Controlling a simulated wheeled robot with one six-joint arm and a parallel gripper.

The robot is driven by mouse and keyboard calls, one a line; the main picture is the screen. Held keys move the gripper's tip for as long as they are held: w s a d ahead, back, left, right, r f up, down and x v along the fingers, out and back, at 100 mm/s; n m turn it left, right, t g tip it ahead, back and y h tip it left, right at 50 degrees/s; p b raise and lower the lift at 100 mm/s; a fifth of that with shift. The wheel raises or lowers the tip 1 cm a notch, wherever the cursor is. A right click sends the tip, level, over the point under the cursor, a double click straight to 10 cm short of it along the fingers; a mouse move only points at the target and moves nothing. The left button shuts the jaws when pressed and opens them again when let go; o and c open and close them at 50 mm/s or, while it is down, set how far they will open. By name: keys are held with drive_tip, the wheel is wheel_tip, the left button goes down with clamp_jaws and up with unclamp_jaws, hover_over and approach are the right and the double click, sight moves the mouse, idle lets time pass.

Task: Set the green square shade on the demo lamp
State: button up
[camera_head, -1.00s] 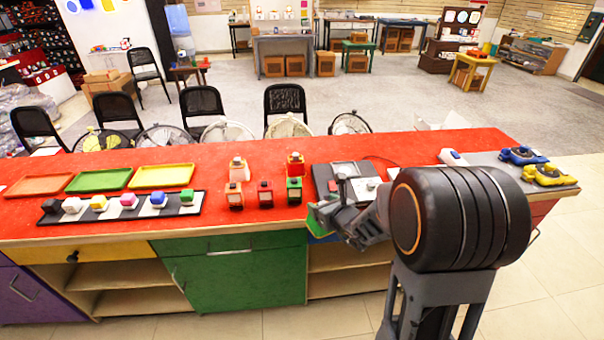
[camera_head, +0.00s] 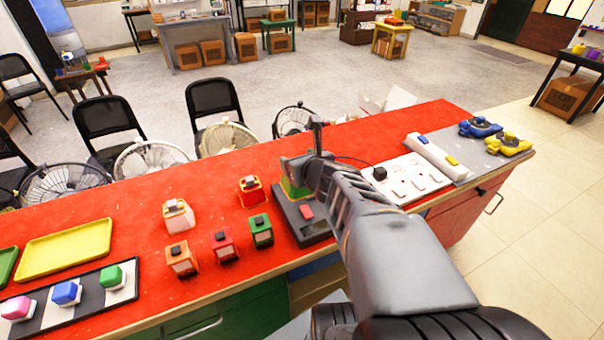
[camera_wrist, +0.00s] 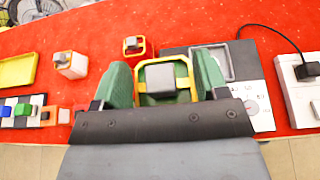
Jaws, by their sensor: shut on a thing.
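The green square shade (camera_wrist: 183,96), with a yellow rim and a grey block at its middle, is between the green-looking fingers of my gripper (camera_wrist: 160,76) in the wrist view. In the head view, the shade (camera_head: 294,188) is at my gripper (camera_head: 303,176), over the far part of a dark base (camera_head: 300,222) with a red button, apparently the demo lamp. My gripper is shut on the shade. My gripper and arm partly cover the base, so I cannot tell whether the shade touches it.
Several small lanterns, including a red one (camera_head: 250,191) and a green one (camera_head: 261,231), stand left of the base. A white panel (camera_head: 408,180) with a black plug and a white bar (camera_head: 437,155) lie to the right. Red counter is clear behind.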

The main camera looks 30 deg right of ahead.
drive_tip(key=shift+w+d+r, duration=0.1)
drive_tip(key=shift+w+d, duration=0.1)
drive_tip(key=shift+d, duration=0.15)
drive_tip(key=w+d+f+p, duration=0.1)
drive_tip(key=w+d+f, duration=0.1)
drive_tip(key=d+f, duration=0.1)
drive_tip(key=w+d+f+p, duration=0.1)
drive_tip(key=w+d+f, duration=0.2)
drive_tip(key=d+f, duration=0.1)
drive_tip(key=w+d+f+p, duration=0.2)
drive_tip(key=w+d+f, duration=0.1)
drive_tip(key=f, duration=0.3)
drive_tip(key=shift+w+d, duration=0.1)
drive_tip(key=shift+d, duration=0.3)
drive_tip(key=o, duration=1.2)
